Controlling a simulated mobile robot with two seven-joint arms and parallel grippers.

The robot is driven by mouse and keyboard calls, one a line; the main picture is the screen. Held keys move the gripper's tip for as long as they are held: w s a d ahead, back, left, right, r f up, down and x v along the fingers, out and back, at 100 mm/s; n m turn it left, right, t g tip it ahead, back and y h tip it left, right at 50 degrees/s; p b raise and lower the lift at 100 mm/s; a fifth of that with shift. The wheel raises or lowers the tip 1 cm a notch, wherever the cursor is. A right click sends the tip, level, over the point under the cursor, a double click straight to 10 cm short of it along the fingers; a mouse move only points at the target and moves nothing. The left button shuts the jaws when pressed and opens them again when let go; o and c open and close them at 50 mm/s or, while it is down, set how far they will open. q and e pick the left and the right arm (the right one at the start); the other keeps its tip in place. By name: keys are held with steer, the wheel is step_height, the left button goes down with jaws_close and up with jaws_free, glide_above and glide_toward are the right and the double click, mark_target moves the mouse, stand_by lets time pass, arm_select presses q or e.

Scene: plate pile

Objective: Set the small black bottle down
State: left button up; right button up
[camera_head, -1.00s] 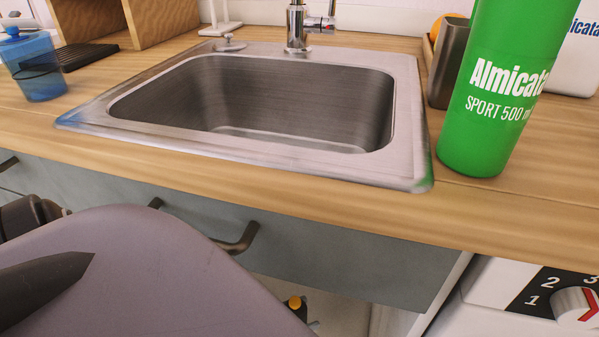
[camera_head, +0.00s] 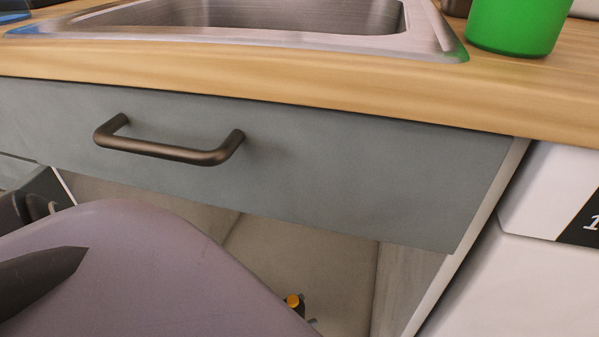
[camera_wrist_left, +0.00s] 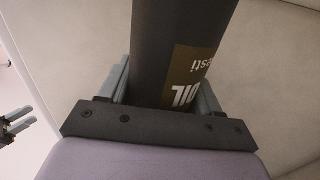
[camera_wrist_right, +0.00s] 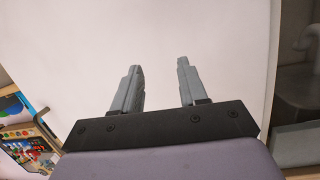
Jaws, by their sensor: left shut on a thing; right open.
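The small black bottle (camera_wrist_left: 178,45) has a gold-brown label with white letters. In the left wrist view it stands between the fingers of my left gripper (camera_wrist_left: 165,88), which is shut on it. Its far end runs out of the top of that view. A pale surface lies behind it; I cannot tell whether the bottle touches anything. In the head view my purple-grey arm hides most of this area. A small orange spot with dark parts (camera_head: 293,300) shows past the arm's edge, too small to name. My right gripper (camera_wrist_right: 158,85) is open and empty before a pale panel.
A grey drawer front with a dark handle (camera_head: 170,150) sits under the wooden counter (camera_head: 300,95). Open cabinet space lies below. The steel sink (camera_head: 440,35) and a green bottle (camera_head: 515,25) are on top. A white appliance (camera_head: 540,270) stands at the right.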

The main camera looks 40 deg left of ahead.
arm_select(q)
steer(key=shift+w+f+b, duration=0.1)
steer(key=shift+f+b, duration=0.35)
steer(key=shift+f, duration=0.35)
steer(key=o, duration=1.4)
steer(key=v, duration=1.2)
